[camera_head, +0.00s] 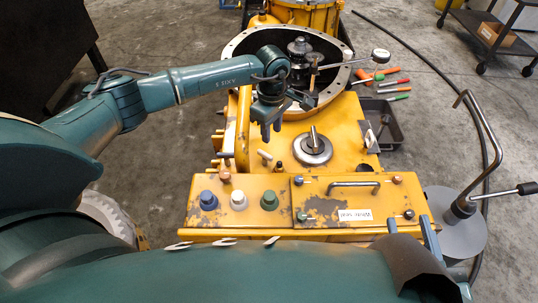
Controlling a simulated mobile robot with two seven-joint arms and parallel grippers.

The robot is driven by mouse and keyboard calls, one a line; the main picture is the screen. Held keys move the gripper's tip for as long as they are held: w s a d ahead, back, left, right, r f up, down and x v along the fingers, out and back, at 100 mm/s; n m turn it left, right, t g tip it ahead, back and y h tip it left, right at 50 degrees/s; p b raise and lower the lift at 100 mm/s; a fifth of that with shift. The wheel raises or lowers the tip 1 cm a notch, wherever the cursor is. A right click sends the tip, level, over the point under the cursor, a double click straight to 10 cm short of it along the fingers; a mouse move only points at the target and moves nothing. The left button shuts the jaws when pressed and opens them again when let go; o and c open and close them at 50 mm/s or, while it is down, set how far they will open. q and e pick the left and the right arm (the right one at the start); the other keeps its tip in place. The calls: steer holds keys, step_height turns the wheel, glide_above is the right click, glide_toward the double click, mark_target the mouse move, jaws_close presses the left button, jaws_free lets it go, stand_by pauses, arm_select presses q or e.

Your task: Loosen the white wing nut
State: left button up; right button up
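The white wing nut (238,200) sits on the top of the yellow housing (330,222). It stands between a blue wing nut (208,200) on its left and a green one (269,200) on its right. My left gripper (271,130) hangs over the housing behind the wing nuts, fingers pointing down. A narrow gap shows between its fingers and it holds nothing I can see. It is apart from the white wing nut. My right gripper (428,238) is only partly seen at the housing's right front corner, behind my large arm link; its opening is unclear.
A round open bell housing (235,45) with gears stands behind. A metal handle (353,184) and a round flange (313,149) are on the yellow casing. A dark tray (385,125) and colored-handled tools lie right. A grey disc stand (455,235) with a bent rod stands far right.

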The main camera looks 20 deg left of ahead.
mark_target(271, 157)
arm_select(q)
step_height(271, 157, down, 11)
steer(key=b, duration=0.3)
steer(key=shift+r, duration=0.15)
steer(key=shift+c, duration=0.5)
jaws_close()
